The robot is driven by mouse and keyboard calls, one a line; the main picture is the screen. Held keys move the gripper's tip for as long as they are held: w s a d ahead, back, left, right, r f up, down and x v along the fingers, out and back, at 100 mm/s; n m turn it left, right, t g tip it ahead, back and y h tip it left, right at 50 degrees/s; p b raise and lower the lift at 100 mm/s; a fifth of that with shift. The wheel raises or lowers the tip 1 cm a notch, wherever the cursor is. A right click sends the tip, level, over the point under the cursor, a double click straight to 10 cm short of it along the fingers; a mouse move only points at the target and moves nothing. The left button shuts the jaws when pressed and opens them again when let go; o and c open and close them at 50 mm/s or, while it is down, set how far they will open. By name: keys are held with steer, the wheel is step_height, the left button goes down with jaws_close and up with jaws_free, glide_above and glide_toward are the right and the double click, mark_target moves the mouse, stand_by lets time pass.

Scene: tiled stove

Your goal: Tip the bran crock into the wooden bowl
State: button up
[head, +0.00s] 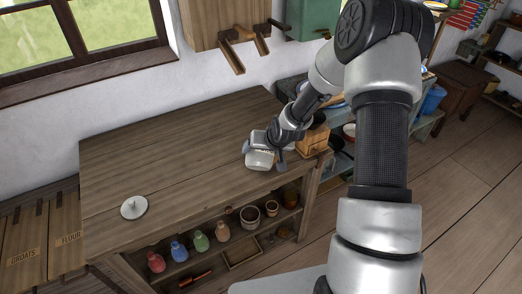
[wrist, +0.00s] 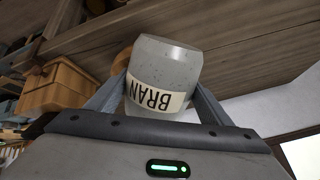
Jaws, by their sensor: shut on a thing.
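The bran crock (head: 260,160) is pale grey with a cream label. My gripper (head: 267,150) is shut on it near the right front edge of the wooden table. In the wrist view the crock (wrist: 168,62) sits between both fingers, its BRAN label upside down in the picture. Its exact tilt and its contents cannot be told. I cannot clearly make out the wooden bowl; a small rounded brown edge (wrist: 121,62) shows behind the crock in the wrist view, mostly hidden. A round white lid with a knob (head: 134,207) lies on the table's left part.
A wooden box (head: 313,141) stands at the table's right end, close to my gripper; it also shows in the wrist view (wrist: 60,87). Coloured bottles and small pots (head: 201,241) fill the shelf below. The tabletop's middle (head: 185,140) is clear. Wall cupboards (head: 225,22) hang behind.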

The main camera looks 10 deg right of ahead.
steer(key=shift+w+d+r+g+p, duration=0.15)
steer(key=shift+g+p, duration=0.35)
steer(key=shift+p, duration=0.5)
steer(key=shift+f+g+y+p, duration=0.2)
steer(key=shift+g+y+p, duration=0.1)
steer(key=shift+g+p, duration=0.2)
steer(key=shift+w+r+m+g+p, duration=0.2)
steer(key=shift+m+g+p, duration=0.15)
steer(key=shift+p, duration=0.3)
steer(key=shift+w+g+y+p, duration=0.15)
steer(key=shift+g+y+p, duration=0.15)
steer(key=shift+g, duration=0.15)
stand_by(0.6)
steer(key=shift+r, duration=0.15)
steer(key=shift+w+d+r+g+p, duration=0.1)
steer(key=shift+w+r+g+p, duration=0.2)
steer(key=shift+g, duration=0.3)
steer(key=shift+r+m+g+y, duration=0.1)
steer(key=shift+m+g+y, duration=0.2)
steer(key=shift+g, duration=0.1)
